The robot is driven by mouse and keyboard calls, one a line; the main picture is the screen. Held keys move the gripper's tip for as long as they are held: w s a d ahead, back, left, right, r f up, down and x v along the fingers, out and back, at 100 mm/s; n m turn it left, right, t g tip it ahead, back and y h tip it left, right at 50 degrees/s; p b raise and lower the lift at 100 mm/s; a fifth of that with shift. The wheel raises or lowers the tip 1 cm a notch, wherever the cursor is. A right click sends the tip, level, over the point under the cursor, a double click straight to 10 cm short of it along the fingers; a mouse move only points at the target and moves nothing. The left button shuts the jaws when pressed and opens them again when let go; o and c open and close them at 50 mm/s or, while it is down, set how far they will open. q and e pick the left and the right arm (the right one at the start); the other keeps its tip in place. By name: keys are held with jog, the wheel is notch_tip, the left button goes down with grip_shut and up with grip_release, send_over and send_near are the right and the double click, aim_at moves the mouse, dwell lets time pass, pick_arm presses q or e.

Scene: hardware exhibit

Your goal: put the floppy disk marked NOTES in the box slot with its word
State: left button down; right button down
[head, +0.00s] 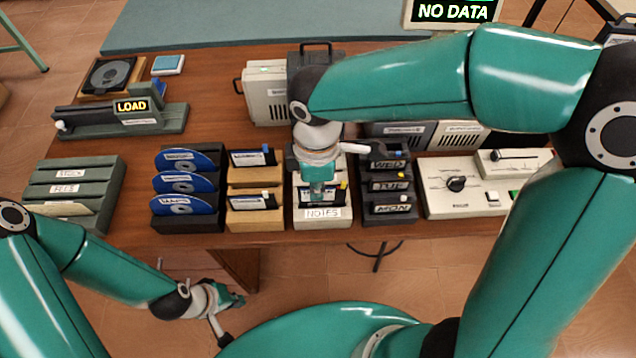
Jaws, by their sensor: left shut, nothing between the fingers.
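A white box (300,215) stands near the table's front edge, with the word NOTES on its front label (323,213). A dark floppy disk (335,195) with a pale label and a yellow tab shows at its front slot, partly hidden by my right gripper; its word cannot be read. My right gripper (318,192) points down over this disk, and its fingertips are too hidden to tell whether they grip it. My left gripper (236,299) is shut and empty, low in front of the table.
Left of the white box, a wooden box (256,223) holds dark floppy disks, and a dark rack (188,224) holds blue discs. To its right are a black MON/TUE/WED rack (390,217) and a control panel (452,200). A NO DATA screen (452,12) is behind.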

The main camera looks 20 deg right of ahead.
jog(key=shift+f+b, duration=0.6)
jog(key=shift+f, duration=0.4)
jog(key=c, duration=1.2)
grip_release()
jog(key=shift+c, duration=0.2)
jog(key=shift+r, duration=0.1)
notch_tip(320, 180, up, 8)
jog(key=p, duration=0.7)
jog(key=shift+s, duration=0.1)
